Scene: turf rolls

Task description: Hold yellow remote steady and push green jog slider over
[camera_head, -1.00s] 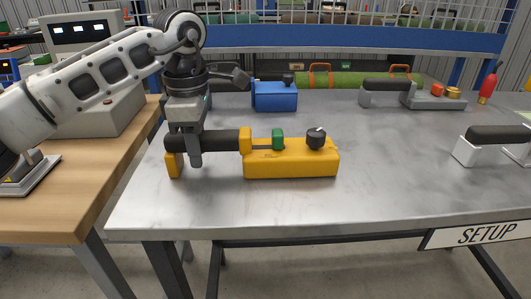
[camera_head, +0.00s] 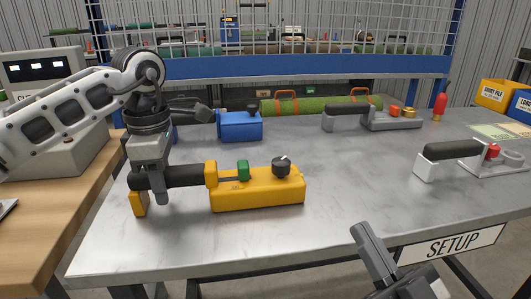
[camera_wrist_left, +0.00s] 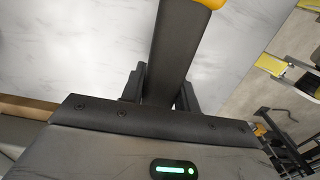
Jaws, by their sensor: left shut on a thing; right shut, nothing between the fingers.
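The yellow remote (camera_head: 257,194) lies on the metal table, with a black grip at its left end. My right gripper (camera_head: 366,240) shows at the bottom right, shut and empty. It is in front of the remote and to its right, apart from it.
A blue remote (camera_head: 240,126) stands behind the yellow one. Two grey devices with black grips (camera_head: 395,120) (camera_head: 424,171) are to the right. A green turf roll (camera_head: 325,106) lies at the back. The tabletop (camera_head: 340,180) right of the remote is clear.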

